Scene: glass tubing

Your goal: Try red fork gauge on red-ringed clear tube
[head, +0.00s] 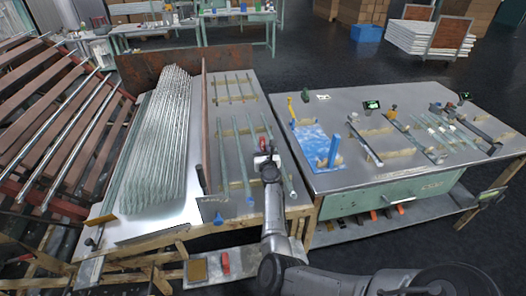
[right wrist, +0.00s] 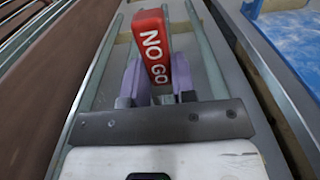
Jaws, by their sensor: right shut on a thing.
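My right gripper (head: 264,160) is over the narrow bench of tubes in the head view. It is shut on the red fork gauge (right wrist: 152,42), marked "NO GO", which stands between the purple fingers (right wrist: 157,90) in the right wrist view. The gauge also shows as a small red patch in the head view (head: 264,144). Pale glass tubes lie to its left (right wrist: 95,75) and right (right wrist: 205,55) in the wrist view. I cannot make out a red ring on any tube, and the fork's prongs are hidden. My left gripper is not in view.
A dense stack of glass tubes (head: 160,140) lies left of a rust-brown upright divider (head: 204,115). Several tubes rest on wooden supports (head: 238,131). The right-hand table (head: 345,185) holds a blue mat (head: 315,143) and tools. Another red item (head: 225,262) sits on the low shelf.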

